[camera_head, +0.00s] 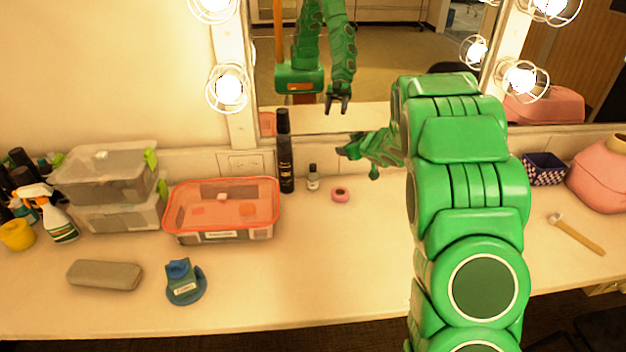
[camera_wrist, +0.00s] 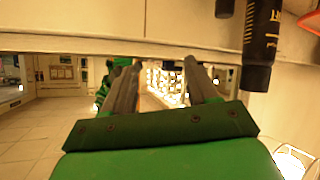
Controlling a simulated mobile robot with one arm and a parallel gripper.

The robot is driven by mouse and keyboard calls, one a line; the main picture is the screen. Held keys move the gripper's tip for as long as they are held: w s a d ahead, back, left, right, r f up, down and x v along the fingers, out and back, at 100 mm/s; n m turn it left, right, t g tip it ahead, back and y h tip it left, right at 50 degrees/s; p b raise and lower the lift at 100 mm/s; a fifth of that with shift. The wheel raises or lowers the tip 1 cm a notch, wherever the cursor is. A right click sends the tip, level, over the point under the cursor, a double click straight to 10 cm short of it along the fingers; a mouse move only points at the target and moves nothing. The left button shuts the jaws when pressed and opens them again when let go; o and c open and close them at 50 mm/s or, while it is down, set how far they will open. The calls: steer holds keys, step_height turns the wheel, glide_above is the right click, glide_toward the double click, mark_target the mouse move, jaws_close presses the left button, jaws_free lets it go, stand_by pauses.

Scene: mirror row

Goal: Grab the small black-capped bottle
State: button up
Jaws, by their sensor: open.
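The small black-capped bottle (camera_head: 313,179) stands upright on the counter in the head view, with a pale body and black cap. It is just right of a tall black bottle (camera_head: 285,155). My gripper (camera_head: 345,151) is open and empty, above and right of the small bottle, apart from it. In the wrist view my two gripper fingers (camera_wrist: 161,85) are spread with nothing between them. That view looks upside down; the tall black bottle (camera_wrist: 258,50) hangs from its top right. A dark piece (camera_wrist: 225,8) at the top edge may be the small bottle's cap.
A pink ring-shaped item (camera_head: 340,194) lies right of the small bottle. A red-lidded container (camera_head: 222,205) stands to the left. The mirror (camera_head: 390,60) behind reflects my arm. The counter's front middle (camera_head: 310,265) is clear. A hammer (camera_head: 577,233) lies far right.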

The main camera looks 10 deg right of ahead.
mark_target(315, 166)
steer(key=a+f+n+g+y, duration=0.1)
steer(key=a+f+y, duration=0.2)
steer(key=f, duration=0.1)
steer(key=a+f+n+y, duration=0.1)
steer(key=a+f+y, duration=0.1)
steer(key=a+f, duration=0.2)
steer(key=shift+s+a+g+y, duration=0.1)
steer(key=shift+a+g+y, duration=0.2)
steer(key=shift+g+y, duration=0.1)
steer(key=shift+x, duration=3.8)
jaws_close()
